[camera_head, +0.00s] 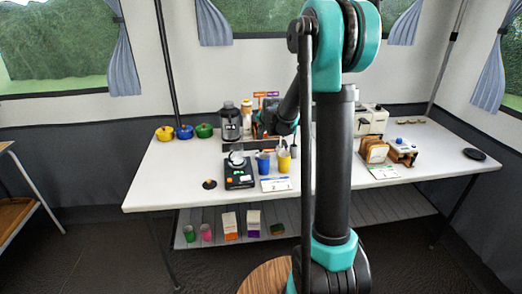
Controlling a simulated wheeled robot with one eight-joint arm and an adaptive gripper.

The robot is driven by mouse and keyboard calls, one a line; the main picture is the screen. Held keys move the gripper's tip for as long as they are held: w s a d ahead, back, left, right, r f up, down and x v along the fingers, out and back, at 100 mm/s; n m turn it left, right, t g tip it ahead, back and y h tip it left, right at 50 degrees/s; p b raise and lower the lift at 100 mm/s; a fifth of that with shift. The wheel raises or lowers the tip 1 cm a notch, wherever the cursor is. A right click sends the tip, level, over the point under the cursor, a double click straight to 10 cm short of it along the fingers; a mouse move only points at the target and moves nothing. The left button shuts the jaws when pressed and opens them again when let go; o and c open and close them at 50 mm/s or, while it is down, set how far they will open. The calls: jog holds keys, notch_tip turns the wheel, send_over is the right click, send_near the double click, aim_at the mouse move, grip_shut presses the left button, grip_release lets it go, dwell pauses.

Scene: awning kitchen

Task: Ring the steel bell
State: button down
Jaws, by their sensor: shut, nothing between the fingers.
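I cannot pick out the steel bell with certainty. A shiny silver rounded thing (237,158) sits on a black flat device (239,178) at the left middle of the white table (170,190). My arm reaches over the table. Its end, with my gripper (268,128), is beyond and to the right of the silver thing, near the table's back. The gripper is small and dark here, shut and empty; its fingertips are hard to make out.
A blue cup (263,164) and a yellow cup (284,162) stand right of the black device. A small dark disc (209,184) lies left of it. A blender (230,122) and several coloured pots (184,132) line the back. Bread (376,151) stands at right.

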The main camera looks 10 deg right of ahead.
aim_at(261, 150)
jog(key=shift+f, duration=3.45)
jog(key=shift+f, duration=0.4)
jog(key=shift+f, duration=0.35)
jog(key=shift+r, duration=0.8)
jog(key=shift+r, duration=2.5)
